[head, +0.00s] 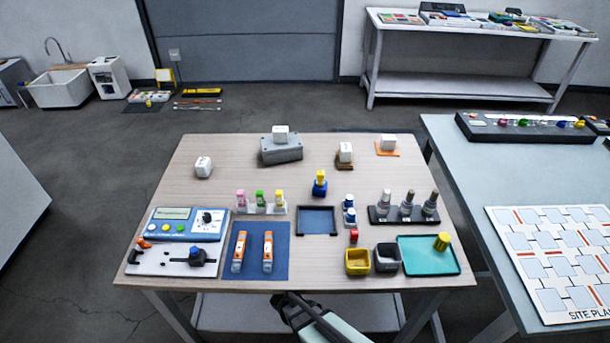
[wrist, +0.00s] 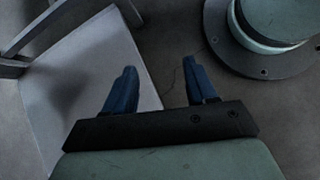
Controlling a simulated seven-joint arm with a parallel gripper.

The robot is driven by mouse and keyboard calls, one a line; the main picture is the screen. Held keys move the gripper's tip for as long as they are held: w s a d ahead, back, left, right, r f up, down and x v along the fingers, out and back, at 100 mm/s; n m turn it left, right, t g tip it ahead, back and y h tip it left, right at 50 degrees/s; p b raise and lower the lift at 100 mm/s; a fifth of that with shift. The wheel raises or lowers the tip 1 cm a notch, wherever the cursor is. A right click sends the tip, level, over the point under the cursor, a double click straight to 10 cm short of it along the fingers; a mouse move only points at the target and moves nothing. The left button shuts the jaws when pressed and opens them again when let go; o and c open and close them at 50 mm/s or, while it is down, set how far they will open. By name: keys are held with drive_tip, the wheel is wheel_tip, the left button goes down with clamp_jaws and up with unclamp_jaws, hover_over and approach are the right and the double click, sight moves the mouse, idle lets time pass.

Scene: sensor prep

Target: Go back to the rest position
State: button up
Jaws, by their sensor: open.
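My own round base shows at the top right of that view. In the head view my gripper (head: 284,300) is at the bottom middle, at the front edge of the wooden table (head: 222,170). Its fingertips cannot be made out clearly there. No object is between the fingers.
A grey side table (head: 470,170) stands at right. A pale lower shelf (wrist: 85,85) lies left of my gripper.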

drive_tip(key=s+d+m+g+y, duration=0.2)
drive_tip(key=s+d+m+y, duration=0.2)
drive_tip(key=s+m, duration=0.3)
drive_tip(key=s+d+m+g+y, duration=0.3)
drive_tip(key=s+d+m, duration=0.3)
drive_tip(key=s, duration=0.3)
drive_tip(key=shift+d+m+y, duration=0.4)
drive_tip(key=shift+d+y, duration=0.05)
drive_tip(key=shift+y, duration=0.05)
drive_tip(key=shift+s, duration=0.1)
